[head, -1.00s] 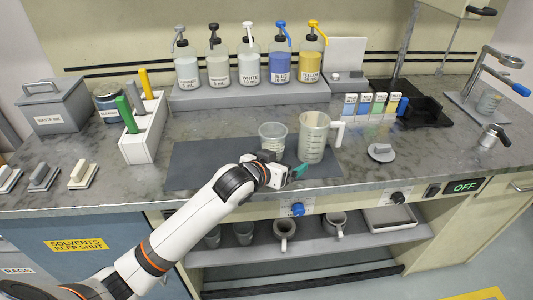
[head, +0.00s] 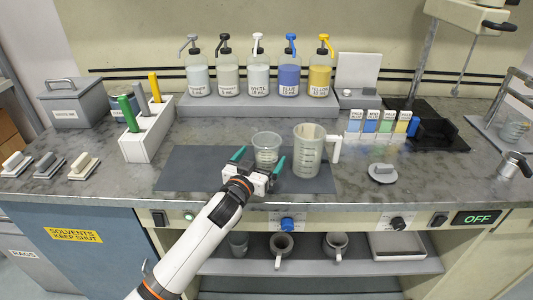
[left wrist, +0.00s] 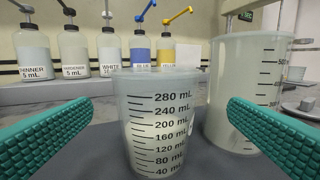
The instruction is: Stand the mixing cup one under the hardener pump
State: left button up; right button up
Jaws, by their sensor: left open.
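A clear graduated mixing cup (head: 266,147) stands upright on the dark mat, left of a larger handled jug. It fills the middle of the left wrist view (left wrist: 156,122), with marks up to 280 mL. My left gripper (head: 260,161) is open at the near side of the cup. Its teal fingers point at the cup, one towards each side, with nothing between them that I can see held. The hardener pump bottle (head: 222,75), with a black pump head, stands second from left on the grey rack; it also shows in the left wrist view (left wrist: 107,52). My right gripper is out of view.
The handled jug (head: 307,155) stands close right of the cup. The dark mat (head: 190,170) is bare to the left. The grey rack (head: 260,104) holds several pump bottles at the back. A white holder (head: 148,140) stands left, colour cards (head: 372,125) right.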

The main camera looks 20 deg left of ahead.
aim_at(271, 140)
pick_arm(q)
jog(key=shift+w+d+r+p, duration=0.1)
jog(key=shift+w+p, duration=0.1)
jog(key=shift+w, duration=1.15)
jog(key=shift+w+d+r+p, duration=0.1)
jog(key=shift+w+p, duration=0.05)
jog(key=shift+w, duration=1.2)
jog(key=shift+a, duration=0.1)
jog(key=shift+c, duration=0.6)
jog(key=c, duration=1.1)
